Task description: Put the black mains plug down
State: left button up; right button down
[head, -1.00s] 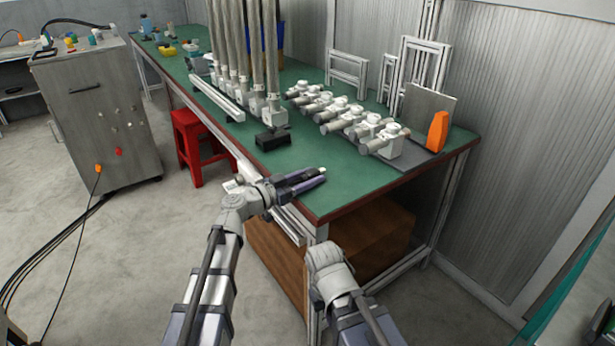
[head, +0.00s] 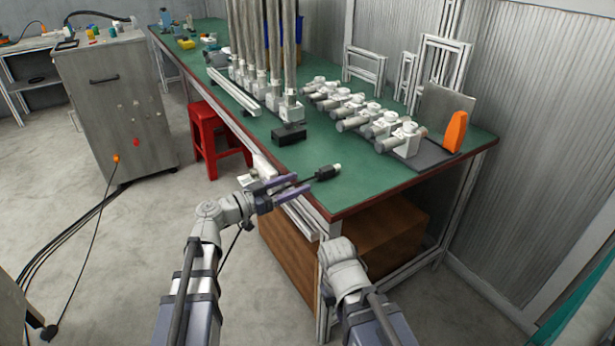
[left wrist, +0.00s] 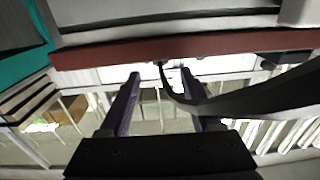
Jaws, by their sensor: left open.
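The black mains plug (head: 325,173), with a pale end, lies on the green bench top (head: 365,182) near its front edge. My left gripper (head: 303,183) is open at that edge, its purple fingers apart and just short of the plug. The black cord (head: 237,241) runs back from the plug towards the fingers and hangs below my left wrist. In the left wrist view the open fingers (left wrist: 160,75) point at the brown bench edge (left wrist: 110,52), and the dark cord (left wrist: 260,100) curves across the right finger. My right arm shows low in the head view; its gripper does not.
A small black block (head: 289,134) stands behind the plug, by tall grey posts. A row of white fittings (head: 365,120) and an orange piece (head: 455,131) stand further right. The bench around the plug is clear. A red stool (head: 217,130) stands left of the bench.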

pick_arm(q)
jog(key=shift+v, duration=1.2)
